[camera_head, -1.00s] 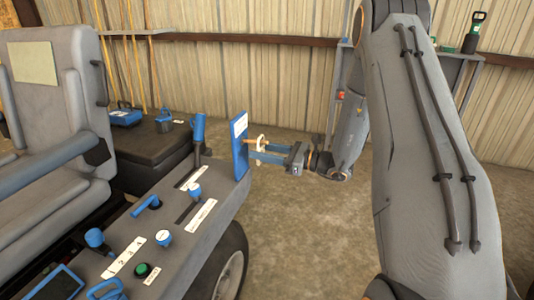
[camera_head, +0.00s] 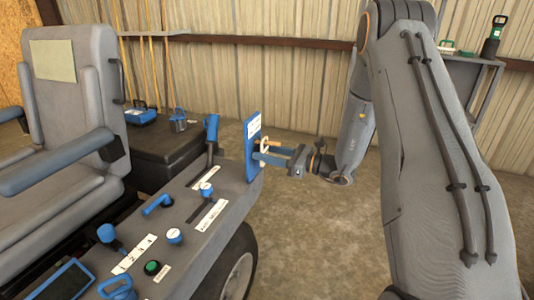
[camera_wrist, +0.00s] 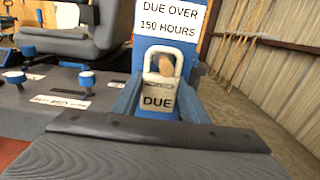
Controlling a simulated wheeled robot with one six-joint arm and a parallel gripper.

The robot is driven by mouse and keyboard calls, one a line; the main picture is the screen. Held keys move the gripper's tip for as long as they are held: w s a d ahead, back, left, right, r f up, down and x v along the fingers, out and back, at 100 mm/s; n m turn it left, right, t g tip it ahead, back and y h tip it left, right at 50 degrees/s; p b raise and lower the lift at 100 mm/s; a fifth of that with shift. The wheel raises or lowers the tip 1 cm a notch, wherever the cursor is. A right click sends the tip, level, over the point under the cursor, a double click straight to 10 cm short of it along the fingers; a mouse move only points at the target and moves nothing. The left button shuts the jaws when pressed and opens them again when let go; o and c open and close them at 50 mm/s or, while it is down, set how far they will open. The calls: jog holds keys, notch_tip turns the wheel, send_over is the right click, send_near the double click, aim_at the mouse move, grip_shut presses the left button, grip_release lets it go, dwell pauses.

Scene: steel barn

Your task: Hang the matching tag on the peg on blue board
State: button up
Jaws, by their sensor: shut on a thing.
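The blue board (camera_head: 252,150) stands upright at the corner of the grey console. In the wrist view its white label (camera_wrist: 172,20) reads "DUE OVER 150 HOURS". A wooden peg (camera_head: 271,141) sticks out from the board. My gripper (camera_head: 268,153) is in front of the board, shut on a pale tag (camera_wrist: 157,100) marked "DUE". The tag hangs upright between the blue fingers, close to the board. The peg's tip (camera_wrist: 193,72) shows in the tag's upper opening and overlaps its right rim, so the peg appears to pass through it. The tag's lower end is hidden by my gripper.
The grey console (camera_head: 190,225) carries levers, knobs and a green button (camera_head: 152,267). A seat (camera_head: 75,90) is at the left. A shelf (camera_head: 465,57) with green-topped items is at the back right. Open floor lies right of the console.

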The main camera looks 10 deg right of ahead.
dwell(0.3)
jog(key=o, duration=1.5)
jog(key=shift+p+v, duration=1.05)
jog(key=shift+v, duration=3.45)
